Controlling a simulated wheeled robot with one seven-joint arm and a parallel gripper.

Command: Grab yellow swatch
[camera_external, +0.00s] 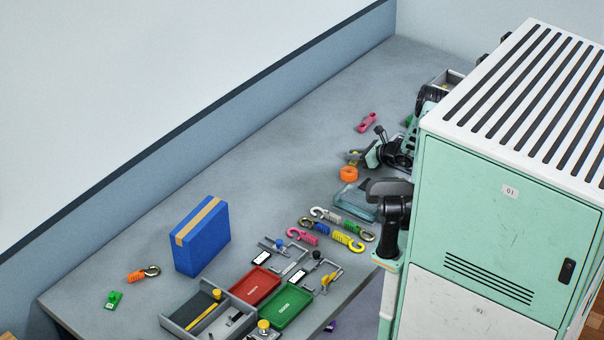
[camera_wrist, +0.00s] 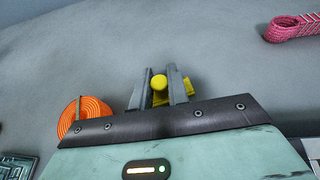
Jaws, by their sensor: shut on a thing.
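The yellow swatch (camera_wrist: 159,83) shows in the wrist view as a small yellow piece with a rounded front, between the two grey fingers of my gripper (camera_wrist: 158,92). The fingers are shut on it, and more yellow shows just behind and to the right. In the external view my gripper (camera_external: 354,156) is over the far part of the grey table, behind the orange roll. Only a bit of yellow shows at its tips there. I cannot tell whether the swatch is touching the table.
An orange roll (camera_wrist: 86,116) lies close left of my fingers. A pink looped strap (camera_wrist: 290,27) lies further off at right. A clear bluish tray (camera_external: 356,201), several hooked straps, a blue box (camera_external: 201,238) and red and green trays stand nearer. The table's left-middle is clear.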

